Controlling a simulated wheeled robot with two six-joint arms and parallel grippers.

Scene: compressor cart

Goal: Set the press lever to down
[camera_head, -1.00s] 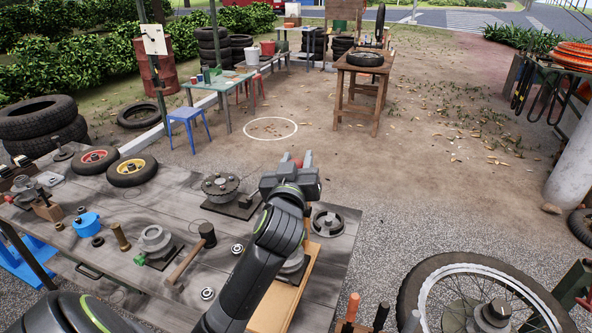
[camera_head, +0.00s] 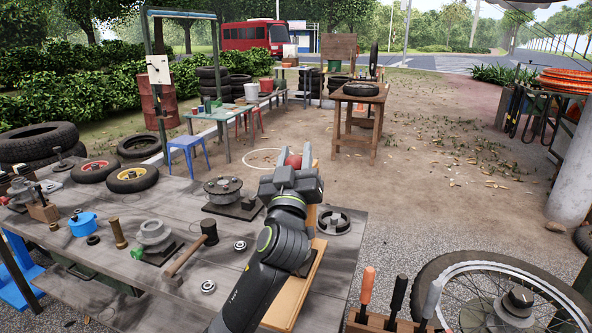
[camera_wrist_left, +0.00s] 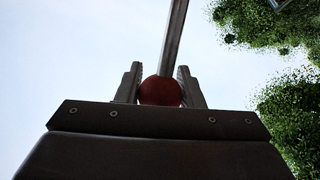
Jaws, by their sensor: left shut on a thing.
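The press lever shows as a red ball knob (camera_head: 293,160) at the middle of the head view. In the left wrist view the red knob (camera_wrist_left: 160,91) sits between the two fingers, with its grey metal rod (camera_wrist_left: 174,40) running up and out of the picture. My left gripper (camera_head: 294,154) is shut on the knob, with a finger on each side, above the far right part of the workbench. The press body is mostly hidden behind my left arm, so I cannot read the lever's angle well. My right gripper is not in view.
A wooden board (camera_head: 292,302) lies under my arm. A spoked wheel (camera_head: 478,290) and several tool handles stand at the lower right. Open ground lies beyond the bench.

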